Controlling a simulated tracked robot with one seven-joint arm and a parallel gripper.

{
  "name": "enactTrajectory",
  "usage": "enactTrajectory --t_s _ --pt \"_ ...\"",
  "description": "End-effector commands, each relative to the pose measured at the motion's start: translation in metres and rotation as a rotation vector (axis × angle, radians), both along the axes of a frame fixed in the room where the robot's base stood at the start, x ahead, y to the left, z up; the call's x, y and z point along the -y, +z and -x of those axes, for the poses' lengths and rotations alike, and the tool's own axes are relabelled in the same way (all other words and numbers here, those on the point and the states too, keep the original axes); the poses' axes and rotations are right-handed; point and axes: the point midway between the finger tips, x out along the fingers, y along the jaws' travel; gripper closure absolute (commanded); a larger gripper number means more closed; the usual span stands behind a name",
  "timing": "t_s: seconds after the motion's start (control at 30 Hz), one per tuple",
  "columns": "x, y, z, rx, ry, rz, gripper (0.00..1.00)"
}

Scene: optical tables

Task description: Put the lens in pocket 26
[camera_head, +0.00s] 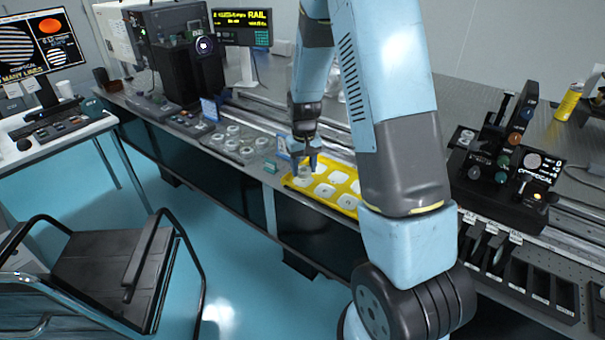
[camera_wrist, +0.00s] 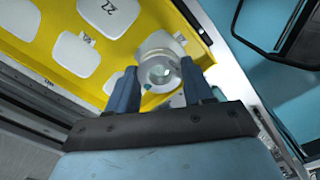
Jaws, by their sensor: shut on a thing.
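The lens (camera_wrist: 156,72) is a clear, round piece with a pale ring. My gripper (camera_wrist: 160,88) is shut on it, with a blue finger on each side. In the head view my gripper (camera_head: 307,160) is low over the left end of a yellow tray (camera_head: 335,204) with white pockets. The lens is over the tray's edge area in the wrist view; whether it touches the tray I cannot tell. One pocket in the wrist view (camera_wrist: 108,10) bears a mark like 22. Other labels are too small or blurred, so pocket 26 cannot be picked out.
A grey tray of several round parts (camera_head: 238,146) stands left of the yellow tray. A black optical set-up (camera_head: 505,165) and slotted black bins (camera_head: 525,275) are on the right. A rail runs behind the trays. A chair (camera_head: 100,270) stands on the floor at left.

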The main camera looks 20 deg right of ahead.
Motion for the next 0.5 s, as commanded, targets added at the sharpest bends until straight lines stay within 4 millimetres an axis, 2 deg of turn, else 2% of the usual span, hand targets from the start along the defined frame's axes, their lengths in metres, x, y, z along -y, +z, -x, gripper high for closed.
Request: enactTrajectory --t_s 0.1,0.2,0.5 --pt "-0.001 -0.018 0.001 -0.004 0.001 0.000 0.79" --pt "-0.001 -0.026 0.001 -0.003 0.001 -0.001 0.79" --pt "-0.001 -0.027 0.001 -0.002 0.001 0.000 0.79"
